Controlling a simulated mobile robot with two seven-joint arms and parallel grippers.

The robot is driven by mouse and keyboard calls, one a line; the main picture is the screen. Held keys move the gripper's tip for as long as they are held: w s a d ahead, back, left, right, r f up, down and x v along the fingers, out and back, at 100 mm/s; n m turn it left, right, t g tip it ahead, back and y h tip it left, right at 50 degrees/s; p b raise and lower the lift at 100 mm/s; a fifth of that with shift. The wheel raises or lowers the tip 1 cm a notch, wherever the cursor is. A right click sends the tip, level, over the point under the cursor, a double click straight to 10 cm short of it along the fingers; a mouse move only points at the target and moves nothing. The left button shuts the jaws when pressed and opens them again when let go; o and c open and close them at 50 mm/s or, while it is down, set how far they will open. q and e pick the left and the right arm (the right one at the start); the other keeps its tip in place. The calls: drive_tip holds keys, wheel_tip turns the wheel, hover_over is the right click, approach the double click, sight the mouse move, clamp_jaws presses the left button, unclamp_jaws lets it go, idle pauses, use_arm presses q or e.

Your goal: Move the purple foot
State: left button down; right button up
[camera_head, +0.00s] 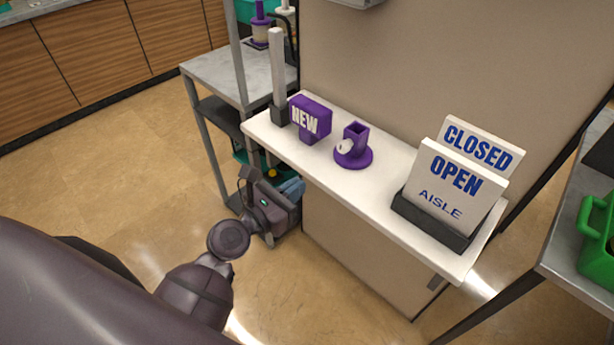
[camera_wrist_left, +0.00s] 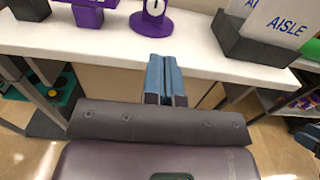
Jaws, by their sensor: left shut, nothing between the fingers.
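The purple foot (camera_head: 355,158) stands upright on the white shelf top, with a round base, a square socket and a white round knob on its side. It also shows at the top of the left wrist view (camera_wrist_left: 164,27), where its upper part is cut off. My left gripper (camera_head: 293,188) is in front of the shelf and below its top, apart from the foot. In the left wrist view its blue fingers (camera_wrist_left: 165,78) are together and empty, pointing toward the shelf edge below the foot.
A purple NEW sign (camera_head: 311,119) stands left of the foot, beside a grey post in a dark base (camera_head: 279,114). A dark holder with OPEN and CLOSED signs (camera_head: 433,221) is at the right. The white shelf top (camera_head: 337,188) is clear in front of the foot.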

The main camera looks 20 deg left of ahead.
use_arm(q)
approach(352, 146)
drive_tip(key=x, duration=0.4)
drive_tip(key=shift+w+a+f, duration=0.2)
drive_tip(key=shift+f, duration=0.2)
drive_tip(key=shift+w+d, duration=0.15)
drive_tip(key=shift+w, duration=0.25)
drive_tip(key=shift+w, duration=0.1)
drive_tip(key=shift+w+d+r, duration=0.1)
drive_tip(key=shift+w+d, duration=0.05)
drive_tip(key=shift+w, duration=0.15)
drive_tip(key=x, duration=0.5)
drive_tip(key=shift+w+d, duration=0.1)
drive_tip(key=shift+w, duration=0.25)
drive_tip(key=shift+w+d, duration=0.25)
drive_tip(key=shift+w, duration=0.4)
